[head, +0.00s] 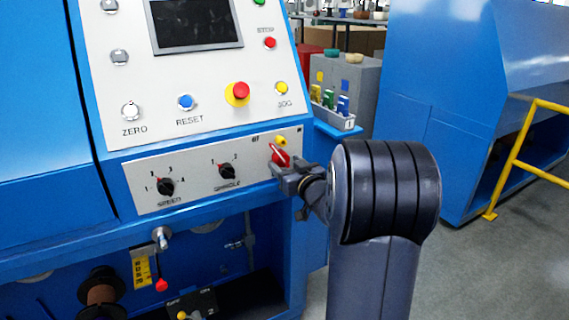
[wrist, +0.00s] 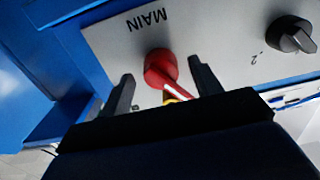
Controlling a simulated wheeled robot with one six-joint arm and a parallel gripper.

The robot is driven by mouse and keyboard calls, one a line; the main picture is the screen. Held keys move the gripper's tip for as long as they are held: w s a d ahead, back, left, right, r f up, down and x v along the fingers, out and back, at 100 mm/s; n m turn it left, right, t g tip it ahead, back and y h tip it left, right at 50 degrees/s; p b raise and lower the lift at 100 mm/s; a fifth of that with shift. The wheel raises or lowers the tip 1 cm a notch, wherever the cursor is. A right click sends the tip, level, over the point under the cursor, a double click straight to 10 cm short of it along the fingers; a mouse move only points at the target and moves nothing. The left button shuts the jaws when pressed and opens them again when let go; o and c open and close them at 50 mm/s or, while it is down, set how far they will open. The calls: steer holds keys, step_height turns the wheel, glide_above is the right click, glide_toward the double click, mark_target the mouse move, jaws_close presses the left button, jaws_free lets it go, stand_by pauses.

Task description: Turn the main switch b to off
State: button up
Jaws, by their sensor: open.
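The main switch (head: 279,154) is a red rotary knob at the right end of the lower grey panel. In the head view its white-lined handle tilts to the upper left, towards small lettering that seems to read OFF. A yellow piece sits just above it. In the wrist view the red knob (wrist: 160,68) lies between my two fingertips, beside the upside-down word MAIN. My gripper (head: 288,176) is open in front of the switch; it also shows in the wrist view (wrist: 163,82). I cannot tell whether a finger touches the knob. My gripper hides the switch's lower part.
The black spindle knob (head: 227,171) and speed knob (head: 165,188) are left of the switch. A red stop button on yellow (head: 238,93) is above. A lower black switch box (head: 190,305) is below. A yellow rail (head: 520,160) and open floor are to the right.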

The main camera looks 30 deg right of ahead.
steer(key=shift+w, duration=0.8)
steer(key=shift+c, duration=0.3)
jaws_close()
steer(key=shift+f+n+b, duration=0.15)
steer(key=shift+n+b, duration=0.6)
steer(key=shift+n, duration=0.55)
steer(key=shift+o, duration=0.3)
jaws_free()
steer(key=shift+r, duration=0.2)
